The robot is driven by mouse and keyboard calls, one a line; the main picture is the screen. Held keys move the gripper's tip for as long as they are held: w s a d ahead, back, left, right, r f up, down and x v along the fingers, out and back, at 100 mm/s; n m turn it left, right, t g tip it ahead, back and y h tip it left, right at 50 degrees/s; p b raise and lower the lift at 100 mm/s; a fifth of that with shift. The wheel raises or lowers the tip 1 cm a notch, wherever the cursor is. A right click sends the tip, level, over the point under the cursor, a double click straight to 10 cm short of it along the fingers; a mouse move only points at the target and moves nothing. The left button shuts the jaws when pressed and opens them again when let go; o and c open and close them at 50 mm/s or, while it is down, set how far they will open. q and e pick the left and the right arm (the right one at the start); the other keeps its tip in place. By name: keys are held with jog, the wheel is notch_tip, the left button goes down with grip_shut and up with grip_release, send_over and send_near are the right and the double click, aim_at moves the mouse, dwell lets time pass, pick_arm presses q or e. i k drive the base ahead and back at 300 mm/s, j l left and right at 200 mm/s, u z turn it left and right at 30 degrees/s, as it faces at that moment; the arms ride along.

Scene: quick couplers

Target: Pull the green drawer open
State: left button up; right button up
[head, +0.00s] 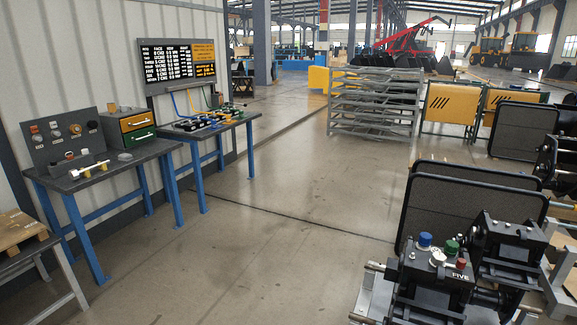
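The green drawer (140,134) is the lower front of a small grey drawer cabinet (112,128) at the left. The cabinet stands on a dark workbench (150,151) with blue legs, near the corrugated wall. Neither of my grippers is in the head view, and nothing touches the drawer.
A grey control panel (64,138) stands left of the cabinet. A second bench (236,120) with fittings and hoses adjoins at right. Black machinery (430,280) with coloured caps fills the lower right. The concrete floor (260,240) between is clear.

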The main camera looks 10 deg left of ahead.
aim_at(137, 136)
jog(key=i+j+u, duration=0.25)
jog(key=j+u, duration=0.15)
jog(key=i+j+u, duration=0.5)
jog(key=i+u, duration=0.25)
jog(key=i+j+u, duration=0.15)
jog(key=u, duration=0.25)
jog(key=i+j, duration=0.1)
jog(key=i, duration=1.6)
